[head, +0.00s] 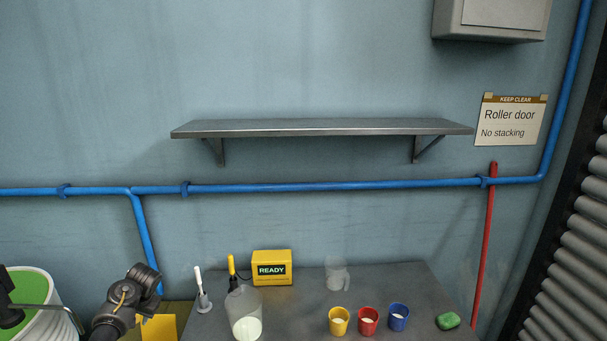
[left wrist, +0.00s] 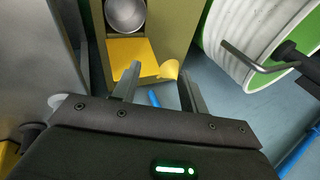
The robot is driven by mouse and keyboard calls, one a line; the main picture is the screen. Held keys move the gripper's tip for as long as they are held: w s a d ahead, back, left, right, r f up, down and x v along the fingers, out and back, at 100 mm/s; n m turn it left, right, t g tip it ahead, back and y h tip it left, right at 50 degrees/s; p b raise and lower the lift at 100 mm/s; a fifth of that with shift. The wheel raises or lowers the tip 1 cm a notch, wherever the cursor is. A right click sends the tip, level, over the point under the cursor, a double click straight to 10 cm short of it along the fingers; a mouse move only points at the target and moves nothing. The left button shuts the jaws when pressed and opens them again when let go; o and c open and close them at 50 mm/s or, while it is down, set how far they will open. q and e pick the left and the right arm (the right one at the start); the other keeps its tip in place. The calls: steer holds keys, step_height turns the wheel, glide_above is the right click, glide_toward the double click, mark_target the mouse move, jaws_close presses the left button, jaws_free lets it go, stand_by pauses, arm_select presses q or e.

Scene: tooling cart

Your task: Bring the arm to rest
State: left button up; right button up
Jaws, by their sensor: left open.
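My left arm (head: 125,303) shows at the lower left of the head view, beside the left end of the grey bench top (head: 300,308). Its fingertips cannot be made out there. In the left wrist view my left gripper (left wrist: 160,90) is open, its two fingers apart and nothing held between them. Beyond the fingers are a yellow panel (left wrist: 128,60), a small yellow rounded piece (left wrist: 169,69) and the floor. My right gripper is in neither view.
A white drum with green (head: 38,302) and a dark crank stands left of my arm. On the bench are a bottle (head: 245,315), a yellow READY box (head: 272,268), yellow (head: 339,321), red (head: 368,320) and blue (head: 399,317) cups. A shelf (head: 320,127) hangs above.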

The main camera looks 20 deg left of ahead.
arm_select(q)
steer(key=s+d+f+m+t+h, duration=0.1)
steer(key=s+d+f+m, duration=0.15)
steer(key=d, duration=0.65)
steer(key=s+d+f+m+t, duration=0.1)
steer(key=s+d+f, duration=0.25)
steer(key=d, duration=0.65)
steer(key=s+d+f+m+h, duration=0.1)
steer(key=s+d+f+m, duration=0.2)
steer(key=d, duration=0.6)
steer(key=s+d+r+t+h, duration=0.15)
steer(key=s+d+r, duration=0.25)
steer(key=s+d, duration=0.5)
steer(key=s+d+r+h, duration=0.2)
steer(key=s+d+r, duration=0.2)
steer(key=s+d, duration=0.45)
step_height(320, 180, down, 34)
steer(key=d+f+g+b, duration=0.1)
steer(key=b, duration=0.5)
steer(key=s+a+f+g+b, duration=0.1)
steer(key=s+f+b, duration=0.3)
steer(key=s+f, duration=1.1)
step_height(320, 180, down, 2)
steer(key=shift+s+a+f, duration=0.15)
steer(key=shift+s+a, duration=0.15)
steer(key=shift+a, duration=0.35)
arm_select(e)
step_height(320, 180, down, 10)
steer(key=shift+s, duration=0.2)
